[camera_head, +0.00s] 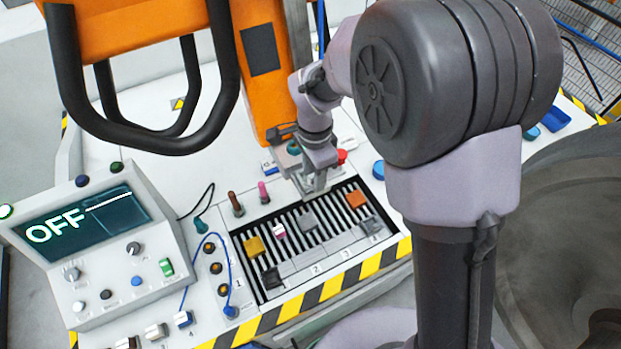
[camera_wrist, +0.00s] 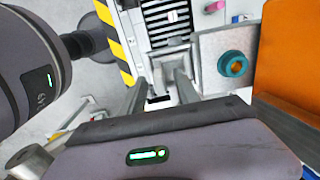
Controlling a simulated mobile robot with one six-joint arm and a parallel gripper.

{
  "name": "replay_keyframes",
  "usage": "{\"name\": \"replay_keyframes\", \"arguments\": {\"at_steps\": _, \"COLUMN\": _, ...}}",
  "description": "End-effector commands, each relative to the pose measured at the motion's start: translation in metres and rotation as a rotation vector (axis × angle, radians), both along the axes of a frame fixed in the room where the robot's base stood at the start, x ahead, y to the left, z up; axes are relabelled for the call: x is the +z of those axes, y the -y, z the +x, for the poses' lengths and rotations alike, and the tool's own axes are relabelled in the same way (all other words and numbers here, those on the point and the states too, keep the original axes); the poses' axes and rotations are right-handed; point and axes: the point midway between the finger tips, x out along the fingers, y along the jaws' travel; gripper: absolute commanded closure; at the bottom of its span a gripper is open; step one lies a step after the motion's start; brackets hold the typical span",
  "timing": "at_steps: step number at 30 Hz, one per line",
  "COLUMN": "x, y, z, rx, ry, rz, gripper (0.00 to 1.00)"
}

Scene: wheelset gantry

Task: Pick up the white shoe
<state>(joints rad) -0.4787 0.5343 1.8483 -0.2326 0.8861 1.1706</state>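The white shoe (camera_head: 279,231) is a small white block with a pinkish band, standing on the black-and-white slatted rack (camera_head: 325,240) in the head view. A yellow block is to its left, and a grey one to its right. In the wrist view a small white block, likely the same shoe (camera_wrist: 172,16), shows near the top edge, beyond the fingers. My gripper (camera_head: 312,190) is over the rack's back edge, to the right of and behind the shoe. In the wrist view the two fingers of my gripper (camera_wrist: 162,75) stand apart, and I see no shoe between them.
A yellow block (camera_head: 254,246), a grey block (camera_head: 308,220) and an orange block (camera_head: 356,198) share the rack. Brown (camera_head: 236,204) and pink (camera_head: 264,193) pegs stand behind it. An orange column (camera_head: 262,70) rises close behind my gripper. A control panel reading OFF (camera_head: 90,235) is at left.

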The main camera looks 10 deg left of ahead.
Motion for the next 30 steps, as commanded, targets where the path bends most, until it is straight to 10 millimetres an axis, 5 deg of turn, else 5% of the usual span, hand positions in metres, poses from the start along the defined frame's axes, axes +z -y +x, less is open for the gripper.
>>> {"name": "replay_keyframes", "arguments": {"at_steps": 8, "x": -0.006, "y": 0.000, "z": 0.001, "rx": 0.001, "ry": 0.002, "rz": 0.000, "gripper": 0.64}}
{"name": "replay_keyframes", "arguments": {"at_steps": 14, "x": -0.006, "y": 0.000, "z": 0.001, "rx": 0.001, "ry": 0.002, "rz": 0.000, "gripper": 1.00}}
{"name": "replay_keyframes", "arguments": {"at_steps": 30, "x": 0.009, "y": 0.000, "z": 0.001, "rx": 0.000, "ry": 0.003, "rz": 0.001, "gripper": 1.00}}
